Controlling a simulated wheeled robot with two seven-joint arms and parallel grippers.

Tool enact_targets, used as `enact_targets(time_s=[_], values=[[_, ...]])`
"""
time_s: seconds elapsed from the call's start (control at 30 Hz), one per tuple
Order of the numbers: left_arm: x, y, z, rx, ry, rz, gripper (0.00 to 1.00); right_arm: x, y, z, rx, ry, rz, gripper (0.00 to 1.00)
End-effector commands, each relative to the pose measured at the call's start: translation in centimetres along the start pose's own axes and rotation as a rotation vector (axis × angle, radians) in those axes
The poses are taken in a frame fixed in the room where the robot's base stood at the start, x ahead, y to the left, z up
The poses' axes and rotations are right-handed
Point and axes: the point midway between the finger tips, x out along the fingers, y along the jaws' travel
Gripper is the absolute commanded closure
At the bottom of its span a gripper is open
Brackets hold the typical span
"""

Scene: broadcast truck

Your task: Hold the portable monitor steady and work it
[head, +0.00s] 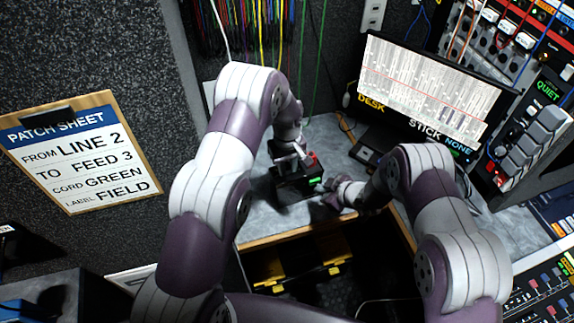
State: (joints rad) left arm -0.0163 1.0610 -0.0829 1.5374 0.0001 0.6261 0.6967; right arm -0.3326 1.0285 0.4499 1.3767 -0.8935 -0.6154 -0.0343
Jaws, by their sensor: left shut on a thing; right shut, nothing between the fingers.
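The portable monitor appears to be the small dark box (290,186) on the grey desk, with a green lit patch on its near side and a red part near its top. My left gripper (290,160) comes down on it from above and is shut on its upper part. The fingertips are small and partly hidden against the dark box. My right gripper (330,200) is shut and empty, close to the right of the box's near side. I cannot tell whether it touches the box.
A screen (425,90) reading DESK and STICK NONE stands behind right on the desk (325,130). A patch sheet clipboard (82,152) hangs at left. Coloured cords (262,30) hang at the back. A panel with a QUIET sign (547,91) stands at right.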

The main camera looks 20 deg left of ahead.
Motion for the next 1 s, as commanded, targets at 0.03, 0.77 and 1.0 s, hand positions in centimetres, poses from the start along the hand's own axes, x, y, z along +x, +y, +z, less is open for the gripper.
enact_targets(time_s=[0.03,0.77,1.0], values=[[-0.03,0.05,-0.03,0.0,0.001,0.001,1.0,0.0,-0.02,0.01,0.0,0.0,0.0,1.0],[-0.03,0.04,-0.03,0.0,0.001,0.001,1.0,0.45,0.29,-0.33,-0.001,0.001,-0.001,1.0],[-0.03,0.05,-0.02,0.0,0.001,0.001,1.0,0.64,0.45,-0.49,0.0,0.001,0.0,1.0]])
